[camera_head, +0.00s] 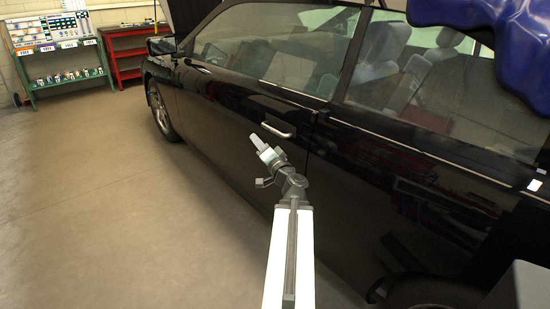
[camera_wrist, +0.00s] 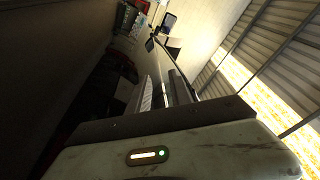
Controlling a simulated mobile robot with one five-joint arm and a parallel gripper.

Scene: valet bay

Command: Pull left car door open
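The black car's door (camera_head: 235,110) is closed, its panel flush with the body beside it. A silver bar handle (camera_head: 279,130) sits on the door near its rear edge. My gripper (camera_head: 259,145) is in front of the door, to the left of the handle and slightly lower in the picture, apart from the handle. I cannot clearly make out the handle in the wrist view.
A green shelf rack (camera_head: 60,60) and a red shelf unit (camera_head: 128,50) stand at the back left. A glossy blue shape (camera_head: 490,40) hangs at the upper right. The floor (camera_head: 120,190) left of the car is clear.

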